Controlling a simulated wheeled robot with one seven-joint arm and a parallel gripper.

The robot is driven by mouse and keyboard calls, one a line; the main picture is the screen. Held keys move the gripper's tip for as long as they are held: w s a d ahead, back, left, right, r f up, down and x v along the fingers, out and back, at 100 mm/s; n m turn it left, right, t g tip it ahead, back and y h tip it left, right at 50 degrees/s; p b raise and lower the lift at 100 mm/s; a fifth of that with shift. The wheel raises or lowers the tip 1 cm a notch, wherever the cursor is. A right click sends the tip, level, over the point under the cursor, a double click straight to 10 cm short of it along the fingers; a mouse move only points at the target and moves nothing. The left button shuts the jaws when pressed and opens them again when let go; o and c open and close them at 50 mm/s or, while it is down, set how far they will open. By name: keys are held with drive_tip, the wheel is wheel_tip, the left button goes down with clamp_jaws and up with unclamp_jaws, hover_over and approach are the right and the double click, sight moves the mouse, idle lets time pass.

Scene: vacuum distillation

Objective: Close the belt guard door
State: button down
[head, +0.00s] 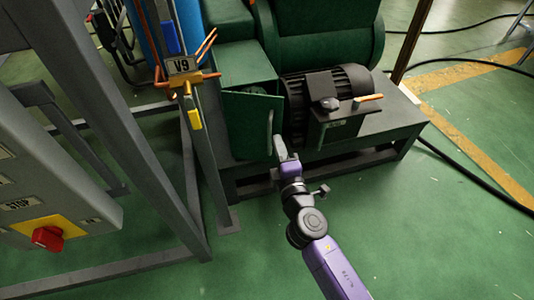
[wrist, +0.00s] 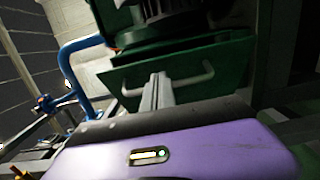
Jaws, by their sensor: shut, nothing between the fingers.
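The belt guard door (head: 245,122) is a dark green panel on the front of the green machine in the head view. It stands out from the housing at an angle, with a dark gap along its top, so it looks ajar. A pale bar handle (head: 270,132) runs upright near its right edge. My gripper (head: 279,142) is shut and empty close to the handle's lower end. In the wrist view, the fingers (wrist: 158,90) overlap the middle of the handle (wrist: 206,76) on the green door (wrist: 190,62); I cannot tell whether they touch.
A black motor (head: 325,95) sits right of the door on a grey base frame (head: 350,158). A grey post with the V9 tag (head: 181,65) stands left of the door. A control box with a red knob (head: 47,237) is at the left.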

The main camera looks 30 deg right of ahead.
drive_tip(key=w+d, duration=0.5)
drive_tip(key=shift+w+p, duration=0.15)
drive_tip(key=shift+p, duration=0.2)
drive_tip(key=shift+w+d, duration=0.2)
idle(1.9)
